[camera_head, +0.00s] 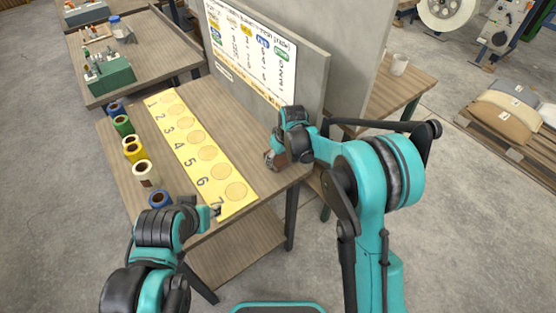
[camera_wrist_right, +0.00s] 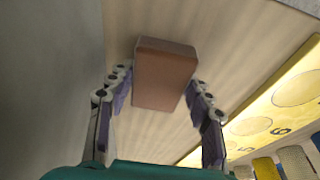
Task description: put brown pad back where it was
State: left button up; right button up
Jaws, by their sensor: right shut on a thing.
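The brown pad (camera_wrist_right: 165,75) is a reddish-brown block between the two fingers of my right gripper (camera_wrist_right: 160,92) in the right wrist view. My right gripper is shut on it. In the head view my right gripper (camera_head: 274,157) is at the right side of the wooden table, near the foot of the grey board, and only a little of the pad shows there. I cannot tell whether the pad touches the tabletop. My left gripper (camera_head: 213,211) is over the near end of the yellow strip, by number 7; its jaw state is too small to tell.
The yellow numbered strip (camera_head: 197,148) with round spots lies along the table (camera_head: 240,123). Several tape rolls, including a white one (camera_head: 146,173), stand along its left edge. A grey panel with a printed board (camera_head: 250,50) rises behind. Tabletop between strip and panel is clear.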

jog(key=shift+r, duration=0.15)
jog(key=shift+f, duration=0.3)
jog(key=o, duration=0.8)
jog(key=shift+s, duration=0.1)
jog(key=shift+o, duration=1.4)
